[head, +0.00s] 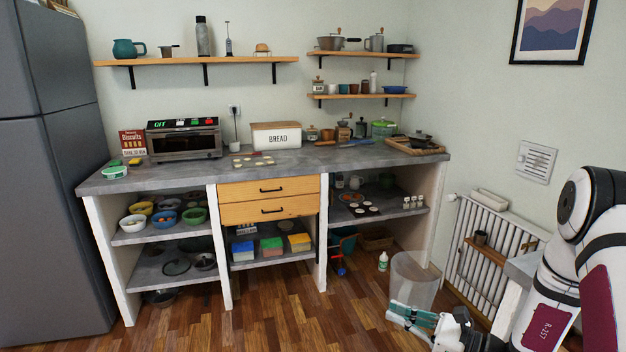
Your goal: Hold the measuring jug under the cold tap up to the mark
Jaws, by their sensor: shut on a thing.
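A clear, see-through measuring jug (412,278) is at the lower right of the head view, in front of the floor and the counter's right end. My gripper (408,313) is shut on the lower part of the jug, with teal parts showing around it. The jug looks about upright. I cannot make out its mark or any water in it. No cold tap is in view.
A masonry counter (330,157) stands ahead, with a toaster oven (184,139) and a bread bin (276,136) on it. A grey fridge (55,170) is at the left and a radiator (490,240) at the right. The wooden floor (270,318) before the counter is clear.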

